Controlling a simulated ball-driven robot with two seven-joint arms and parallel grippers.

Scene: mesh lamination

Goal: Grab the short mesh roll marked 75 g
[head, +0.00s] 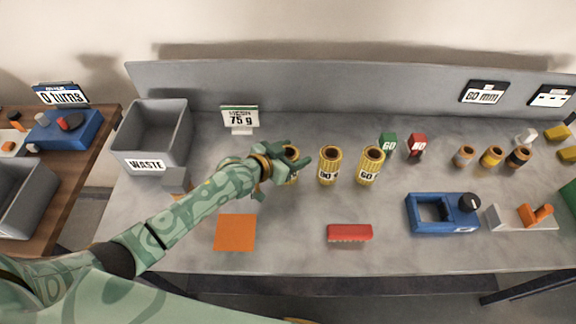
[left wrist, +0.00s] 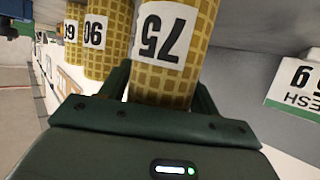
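The short yellow mesh roll marked 75 (left wrist: 163,55) stands between the fingers of my left gripper in the left wrist view. In the head view its top (head: 292,152) shows past the fingers, and the rest is mostly hidden. My left gripper (head: 293,157) reaches in from the left, one finger on each side of the roll. The fingers lie close to its sides, but I cannot tell whether they press on it. Two similar rolls, marked 90 (head: 329,166) and 60 (head: 369,166), stand upright to the right. My right gripper is not in view.
A sign reading 75 g (head: 239,119) stands behind the gripper. A grey waste bin (head: 157,130) is at the left. An orange square (head: 235,232) and a red brush-like block (head: 349,232) lie in front. A blue device (head: 440,213) sits at the right. A grey panel closes the back.

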